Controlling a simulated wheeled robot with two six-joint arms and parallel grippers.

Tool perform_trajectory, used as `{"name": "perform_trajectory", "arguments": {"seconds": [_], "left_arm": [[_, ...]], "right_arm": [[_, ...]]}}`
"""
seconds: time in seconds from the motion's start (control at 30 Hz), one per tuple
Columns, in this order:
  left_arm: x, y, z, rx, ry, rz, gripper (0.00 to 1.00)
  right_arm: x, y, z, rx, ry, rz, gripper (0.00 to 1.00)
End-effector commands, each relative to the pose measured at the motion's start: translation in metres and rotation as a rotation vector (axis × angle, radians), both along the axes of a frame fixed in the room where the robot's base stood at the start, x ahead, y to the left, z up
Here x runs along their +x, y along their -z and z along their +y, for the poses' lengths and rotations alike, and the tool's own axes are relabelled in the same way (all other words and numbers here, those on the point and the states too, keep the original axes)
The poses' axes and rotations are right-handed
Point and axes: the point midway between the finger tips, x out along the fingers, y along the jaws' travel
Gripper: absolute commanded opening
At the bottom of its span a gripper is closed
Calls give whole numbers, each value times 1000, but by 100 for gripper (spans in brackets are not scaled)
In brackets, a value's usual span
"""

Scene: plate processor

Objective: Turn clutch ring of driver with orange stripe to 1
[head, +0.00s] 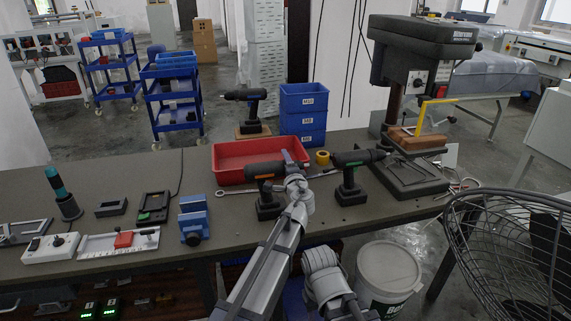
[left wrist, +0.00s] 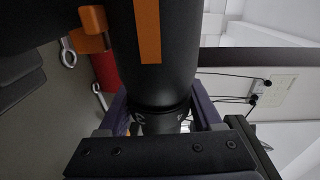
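The driver with the orange stripe (head: 265,172) stands upright on its battery base on the bench, its nose pointing right. In the left wrist view its dark body with the orange stripe (left wrist: 148,30) fills the upper middle. Its clutch ring (left wrist: 158,117) shows below with pale marks; I cannot read the setting. My left gripper (head: 296,160) is at the driver's nose. In the left wrist view its purple fingers (left wrist: 160,112) flank the clutch ring on both sides, very near or touching. I cannot tell whether they press on it. My right gripper is not in view.
A green-striped driver (head: 350,172) stands close to the right. A red bin (head: 232,176) lies behind, with another driver (head: 247,96) and blue bins (head: 303,112) beyond. A drill press (head: 420,60) stands at right, a blue vise (head: 194,220) at left. A wrench (head: 232,193) lies nearby.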

Motion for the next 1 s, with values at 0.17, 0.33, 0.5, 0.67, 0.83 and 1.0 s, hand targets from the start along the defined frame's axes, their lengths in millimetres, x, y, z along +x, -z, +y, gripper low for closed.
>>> {"name": "perform_trajectory", "arguments": {"seconds": [0.17,0.33,0.5,0.67,0.83,1.0], "left_arm": [[0,0,0,-1,0,0,44],[0,0,0,-1,0,0,25],[0,0,0,-1,0,1,10],[0,-1,0,-8,-1,13,10],[0,-3,0,-28,0,73,10],[0,-2,0,-66,-1,188,10]], "right_arm": [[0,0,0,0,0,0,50],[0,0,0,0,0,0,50],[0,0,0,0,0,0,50],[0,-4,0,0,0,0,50],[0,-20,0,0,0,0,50],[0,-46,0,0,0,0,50]]}}
